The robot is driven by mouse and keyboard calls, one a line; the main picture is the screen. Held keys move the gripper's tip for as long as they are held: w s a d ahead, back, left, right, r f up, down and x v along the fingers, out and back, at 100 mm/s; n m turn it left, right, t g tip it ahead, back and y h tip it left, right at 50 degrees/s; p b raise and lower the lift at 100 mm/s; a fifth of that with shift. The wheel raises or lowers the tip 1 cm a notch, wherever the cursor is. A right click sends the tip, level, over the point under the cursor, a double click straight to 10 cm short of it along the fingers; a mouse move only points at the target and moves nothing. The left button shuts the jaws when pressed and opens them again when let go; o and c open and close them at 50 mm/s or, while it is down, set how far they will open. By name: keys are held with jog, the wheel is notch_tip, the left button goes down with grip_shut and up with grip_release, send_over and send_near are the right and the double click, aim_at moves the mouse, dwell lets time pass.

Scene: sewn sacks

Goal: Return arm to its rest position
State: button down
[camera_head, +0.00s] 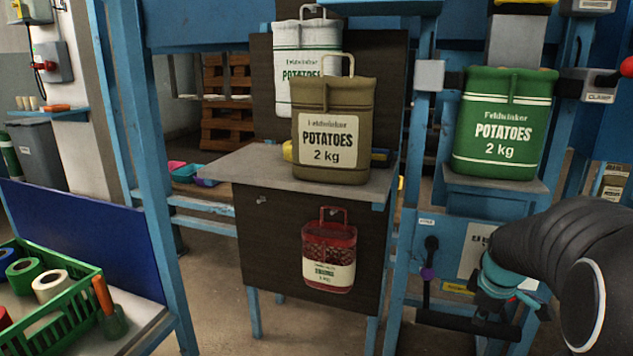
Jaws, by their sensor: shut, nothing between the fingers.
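My dark arm comes in at the lower right. At its end my gripper (492,300), with teal and black parts, is low in front of the blue machine frame. It is shut and empty, apart from all the sacks; its fingertips are hard to make out. A brown potato sack (333,135) with a top handle stands upright on the grey shelf (240,165). A white potato sack (300,48) hangs behind it on the dark board. A green potato sack (503,122) stands at the right. A red sack (329,262) hangs on the dark front panel.
Clamp parts (598,86) flank the green sack near its top. A blue post (150,170) stands left of the shelf. A green crate (50,300) with tape rolls sits on the bench at the lower left. A black lever (430,262) is left of my gripper.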

jog(key=s+a+r+m+p, duration=0.1)
jog(key=s+a+r+m, duration=0.2)
jog(key=s+a, duration=0.3)
jog(key=s+a+r+m+t, duration=0.1)
jog(key=s+a+r+m, duration=0.2)
jog(key=s+a, duration=0.4)
jog(key=s+a+r+m+t+y+p, duration=0.1)
jog(key=s+a+r+m, duration=0.2)
jog(key=s+a, duration=0.4)
jog(key=shift+s+a+r+p, duration=0.15)
jog(key=shift+a+r+p, duration=0.1)
jog(key=shift+r+p, duration=0.1)
jog(key=shift+d, duration=0.1)
dwell(0.6)
